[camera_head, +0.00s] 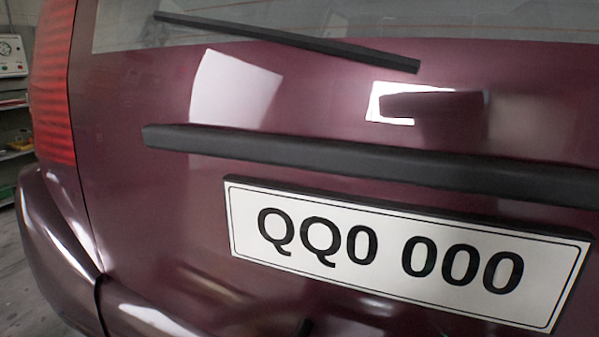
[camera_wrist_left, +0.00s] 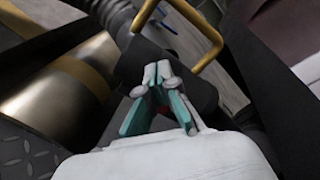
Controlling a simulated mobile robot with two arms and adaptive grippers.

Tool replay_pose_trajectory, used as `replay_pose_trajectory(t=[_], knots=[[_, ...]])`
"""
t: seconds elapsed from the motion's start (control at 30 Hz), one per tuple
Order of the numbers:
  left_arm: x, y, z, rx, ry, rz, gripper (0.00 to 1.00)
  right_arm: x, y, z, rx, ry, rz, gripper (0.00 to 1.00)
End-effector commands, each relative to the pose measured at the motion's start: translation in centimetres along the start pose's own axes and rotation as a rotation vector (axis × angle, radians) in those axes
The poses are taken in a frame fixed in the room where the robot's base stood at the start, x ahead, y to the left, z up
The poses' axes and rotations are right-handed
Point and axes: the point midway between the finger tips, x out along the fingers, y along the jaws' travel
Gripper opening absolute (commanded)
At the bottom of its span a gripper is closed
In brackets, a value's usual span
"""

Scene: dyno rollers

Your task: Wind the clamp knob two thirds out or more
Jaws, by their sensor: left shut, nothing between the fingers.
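My left gripper (camera_wrist_left: 157,72) shows in the left wrist view, its teal fingers and grey tips closed together with nothing between them. Just behind the tips is a dark rounded body (camera_wrist_left: 136,62), partly hidden by the fingers. I cannot tell whether this body is the clamp knob or whether the tips touch it. No clamp knob shows in the head view. My right gripper is in neither view.
The left wrist view also shows a yellow bar handle (camera_wrist_left: 207,52), a shiny metal roller (camera_wrist_left: 65,100), a black ribbed hose (camera_wrist_left: 112,14) and tread plate (camera_wrist_left: 28,148). The head view is filled by a maroon car's rear (camera_head: 150,220) with a number plate (camera_head: 400,260); shelves (camera_head: 14,125) stand at far left.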

Motion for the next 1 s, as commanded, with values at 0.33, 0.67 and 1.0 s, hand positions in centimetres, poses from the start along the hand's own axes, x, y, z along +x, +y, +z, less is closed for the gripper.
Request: replay_pose_trajectory(t=[0.33,0.67,1.0], knots=[[-0.1,0.1,-0.2,0.000,0.005,0.000,0.00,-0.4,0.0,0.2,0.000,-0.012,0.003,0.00],[0.0,0.9,0.0,0.001,0.004,0.000,0.00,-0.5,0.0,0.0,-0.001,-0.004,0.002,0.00],[0.0,1.9,0.0,0.000,0.003,0.000,0.00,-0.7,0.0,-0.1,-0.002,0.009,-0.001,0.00]])
